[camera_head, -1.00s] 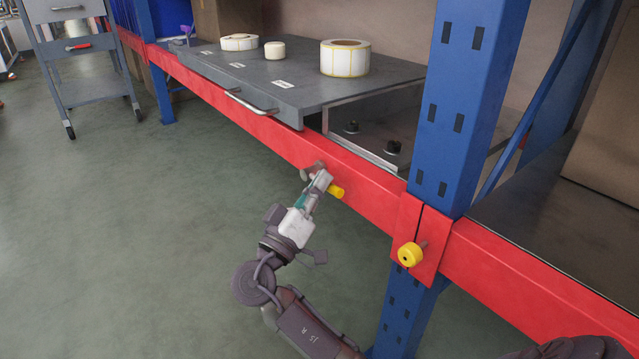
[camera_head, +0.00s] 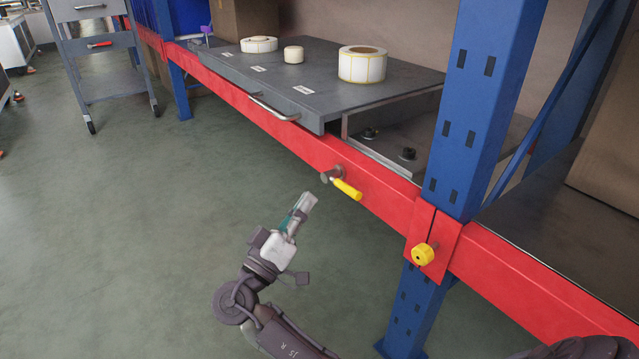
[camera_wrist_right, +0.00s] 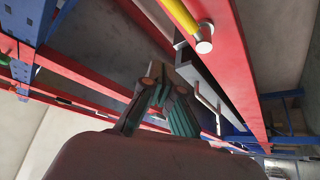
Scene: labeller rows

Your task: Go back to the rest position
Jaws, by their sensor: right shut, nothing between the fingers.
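My right gripper (camera_head: 303,206) is shut and empty in the head view, in front of the red beam and over the open floor. It is apart from the yellow-handled lever (camera_head: 346,189) on the beam, which is up and to its right. In the right wrist view my right gripper (camera_wrist_right: 165,95) shows its fingers together, and the yellow handle (camera_wrist_right: 181,15) is at the top. My left gripper does not show in the head view.
The red shelf beam (camera_head: 380,195) runs past a blue upright (camera_head: 480,100) with a yellow knob (camera_head: 423,254). A grey sliding shelf (camera_head: 330,100) with a handle holds label rolls (camera_head: 361,65). A grey cart (camera_head: 108,85) stands at the far left.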

